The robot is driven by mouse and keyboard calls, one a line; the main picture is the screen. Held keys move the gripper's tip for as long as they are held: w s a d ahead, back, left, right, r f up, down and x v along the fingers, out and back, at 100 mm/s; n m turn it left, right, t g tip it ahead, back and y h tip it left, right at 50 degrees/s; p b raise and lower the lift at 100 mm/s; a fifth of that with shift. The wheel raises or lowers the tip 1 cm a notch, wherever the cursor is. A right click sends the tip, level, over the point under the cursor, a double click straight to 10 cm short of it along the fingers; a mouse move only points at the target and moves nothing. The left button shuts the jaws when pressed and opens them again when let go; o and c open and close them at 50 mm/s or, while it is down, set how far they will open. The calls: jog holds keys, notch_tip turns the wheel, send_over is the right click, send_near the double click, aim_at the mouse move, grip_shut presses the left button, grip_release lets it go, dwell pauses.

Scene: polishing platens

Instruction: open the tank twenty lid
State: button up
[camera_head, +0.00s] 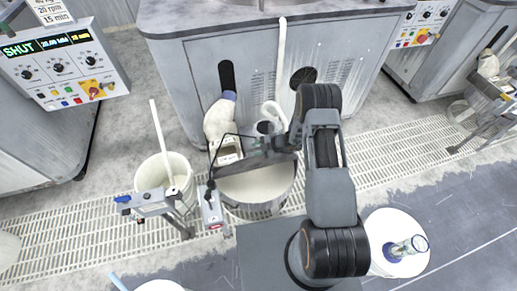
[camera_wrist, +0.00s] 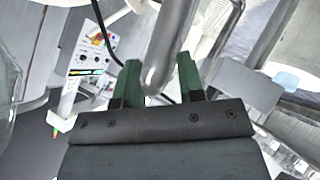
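A round tank (camera_head: 258,188) with a pale surface inside its dark rim stands in front of the middle machine. No number can be read on it, so I cannot tell whether it is tank twenty. A dark grey band runs along its far edge; I cannot tell whether this is a lid. My gripper (camera_head: 264,146) is above that far edge, partly hidden by my arm. In the wrist view its green fingers (camera_wrist: 160,82) stand apart, with a grey curved bar (camera_wrist: 166,45) between or just beyond them. No firm grip on the bar shows.
A white bucket (camera_head: 163,172) with a stick stands left, behind a small metal stand (camera_head: 150,203). A control panel (camera_head: 70,65) reads SHUT at upper left. A white round top (camera_head: 385,225) carries a clear bottle (camera_head: 407,248) at right. Slatted grating (camera_head: 80,232) crosses the floor.

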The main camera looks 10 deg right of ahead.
jog(key=shift+o, duration=0.2)
jog(key=shift+a, duration=0.1)
jog(key=p+v, duration=0.1)
jog(key=v, duration=1.3)
jog(key=shift+f, duration=0.1)
